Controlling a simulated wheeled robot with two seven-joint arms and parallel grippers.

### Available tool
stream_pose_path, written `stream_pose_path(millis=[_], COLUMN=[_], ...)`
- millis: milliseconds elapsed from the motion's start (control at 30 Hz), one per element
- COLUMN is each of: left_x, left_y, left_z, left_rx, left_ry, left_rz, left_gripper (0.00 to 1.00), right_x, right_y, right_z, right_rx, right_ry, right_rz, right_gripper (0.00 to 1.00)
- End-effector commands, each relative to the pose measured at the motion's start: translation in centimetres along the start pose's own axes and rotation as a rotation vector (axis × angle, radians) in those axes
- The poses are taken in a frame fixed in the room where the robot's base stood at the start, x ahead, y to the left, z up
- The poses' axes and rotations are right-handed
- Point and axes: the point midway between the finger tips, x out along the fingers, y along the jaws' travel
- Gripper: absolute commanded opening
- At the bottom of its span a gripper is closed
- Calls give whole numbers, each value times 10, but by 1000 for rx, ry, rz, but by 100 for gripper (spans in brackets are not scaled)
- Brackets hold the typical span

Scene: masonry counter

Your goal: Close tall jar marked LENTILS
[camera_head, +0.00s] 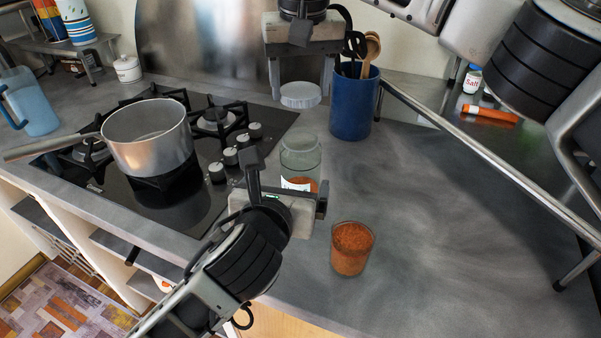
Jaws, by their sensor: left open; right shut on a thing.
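The tall glass jar (300,156) stands upright on the counter just right of the cooktop. It has an open top and orange-red contents low inside. A white label shows in part, but its writing cannot be read. My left gripper (287,176) is open at the jar's near side and hides its lower part; I cannot tell whether the fingers touch it. My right gripper (300,88) points down, shut on a pale round lid (300,96). The lid is above the jar's mouth and apart from it.
A glass of orange-red lentils (352,249) stands nearer the front edge. A blue utensil crock (354,104) stands behind and right of the jar. A steel saucepan (150,137) sits on the cooktop (178,205). A raised shelf with a salt shaker (472,80) is at right. The counter's right half is clear.

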Motion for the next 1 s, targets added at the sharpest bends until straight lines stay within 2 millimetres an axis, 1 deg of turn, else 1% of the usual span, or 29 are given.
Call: stream_pose_path(millis=[167,267,500,700,833,1000], left_x=[16,32,79,107,116,120], left_y=[0,0,0,0,0,0], left_z=[0,0,0,0,1,0], left_rx=[0,-1,-1,-2,0,0], left_ry=[1,1,1,1,0,-1], left_rz=[3,1,2,1,0,0], left_gripper=[96,96,96,96,96,96], right_x=[0,0,0,0,0,0], right_y=[0,0,0,0,0,0], right_z=[0,0,0,0,0,0], right_rx=[0,0,0,0,0,0], right_ry=[0,0,0,0,0,0], right_rz=[0,0,0,0,0,0], right_gripper=[41,41,41,41,41,41])
